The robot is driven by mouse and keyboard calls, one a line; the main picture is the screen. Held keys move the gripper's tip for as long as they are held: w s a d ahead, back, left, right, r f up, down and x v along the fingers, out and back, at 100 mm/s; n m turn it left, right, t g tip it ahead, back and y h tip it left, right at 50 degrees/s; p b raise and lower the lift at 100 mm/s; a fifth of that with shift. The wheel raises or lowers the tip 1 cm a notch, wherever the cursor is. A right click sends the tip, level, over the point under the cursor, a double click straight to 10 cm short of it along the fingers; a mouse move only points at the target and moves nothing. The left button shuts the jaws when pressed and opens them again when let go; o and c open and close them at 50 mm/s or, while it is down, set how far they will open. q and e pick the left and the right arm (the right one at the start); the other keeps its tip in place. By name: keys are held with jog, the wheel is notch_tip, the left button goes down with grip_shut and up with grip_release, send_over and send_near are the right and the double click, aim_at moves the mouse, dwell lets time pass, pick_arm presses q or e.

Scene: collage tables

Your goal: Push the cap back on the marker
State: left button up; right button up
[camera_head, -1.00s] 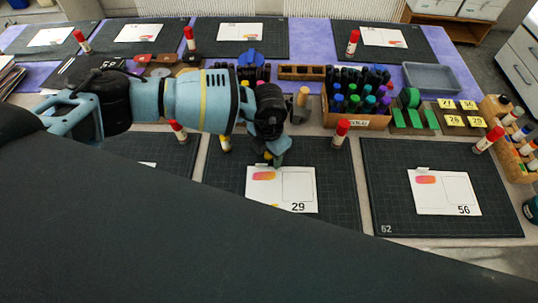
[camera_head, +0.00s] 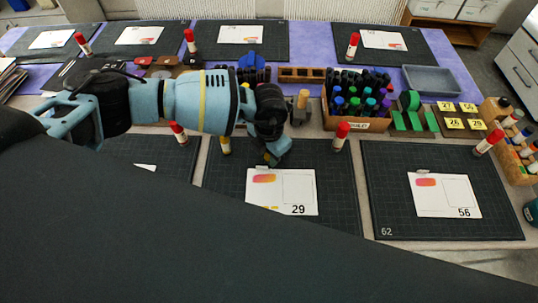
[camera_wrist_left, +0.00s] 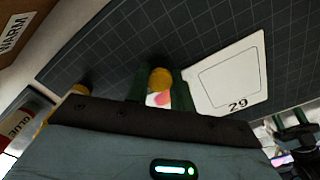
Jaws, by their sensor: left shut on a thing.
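My left gripper (camera_head: 270,160) reaches down at the top edge of the card numbered 29 (camera_head: 298,186), over the dark cutting mat. I cannot tell whether this piece is the cap or the marker. A second yellow piece (camera_wrist_left: 80,90) shows at the left of that view, partly hidden by my gripper. In the head view a yellow-topped piece (camera_head: 226,146) stands just left of my gripper. My right gripper is out of view.
A red-capped glue stick (camera_head: 341,136) stands right of my gripper. Behind are a box of capped markers (camera_head: 358,124), a wooden piece on a grey base (camera_head: 302,100) and a grey tray (camera_head: 432,79). The mat (camera_head: 337,205) right of the card is clear.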

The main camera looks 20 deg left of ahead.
pick_arm(q)
jog(key=r, duration=0.3)
jog(key=shift+s+d, duration=0.2)
jog(key=s+d, duration=0.3)
jog(key=s+d+r, duration=0.1)
jog(key=s+d, duration=0.6)
jog(key=s, duration=0.1)
jog(key=shift+s+d+r, duration=0.1)
jog(key=shift+d+r, duration=0.1)
jog(key=shift+d, duration=0.15)
jog(key=w+a+r+m, duration=0.1)
jog(key=a+r+m, duration=0.5)
jog(key=m, duration=0.9)
jog(key=w+a+r+m, duration=0.1)
jog(key=a+r+m, duration=0.5)
jog(key=a+m, duration=0.7)
jog(key=shift+w+r+m, duration=0.2)
jog(key=shift+r+m, duration=0.05)
jog(key=shift+m, duration=0.85)
jog(key=shift+s, duration=0.1)
